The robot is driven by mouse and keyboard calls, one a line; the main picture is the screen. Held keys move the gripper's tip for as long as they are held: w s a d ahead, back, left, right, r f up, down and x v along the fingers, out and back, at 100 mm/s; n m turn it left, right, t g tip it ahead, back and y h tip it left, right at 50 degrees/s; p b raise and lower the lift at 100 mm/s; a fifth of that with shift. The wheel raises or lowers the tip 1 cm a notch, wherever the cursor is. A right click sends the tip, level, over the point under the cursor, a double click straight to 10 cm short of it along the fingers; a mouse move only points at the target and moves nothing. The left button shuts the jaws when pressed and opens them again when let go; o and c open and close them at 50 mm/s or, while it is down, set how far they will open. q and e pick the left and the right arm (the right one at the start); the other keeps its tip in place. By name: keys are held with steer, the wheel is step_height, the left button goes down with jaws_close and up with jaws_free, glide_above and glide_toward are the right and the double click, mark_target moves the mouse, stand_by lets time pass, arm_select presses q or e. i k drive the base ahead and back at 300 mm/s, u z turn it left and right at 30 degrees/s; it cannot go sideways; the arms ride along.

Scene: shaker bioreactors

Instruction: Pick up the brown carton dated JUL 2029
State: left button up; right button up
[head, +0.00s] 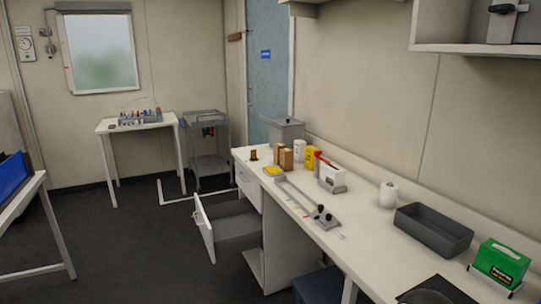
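Two small brown cartons stand upright side by side on the long white bench, towards its far end. The left carton (278,154) and the right carton (287,159) look alike in the head view. They are too small for any date to be read, so I cannot tell which one is dated JUL 2029. Neither of my grippers is in view.
Near the cartons stand a white container (299,150), a yellow container (310,158) and a yellow item (273,170). A drawer (228,222) stands open below the bench. A grey tray (433,230) and a green box (500,262) are nearer.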

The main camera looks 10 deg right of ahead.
mark_target(276, 147)
steer(key=u, duration=0.4)
steer(key=i, duration=1.6)
steer(key=z, duration=0.55)
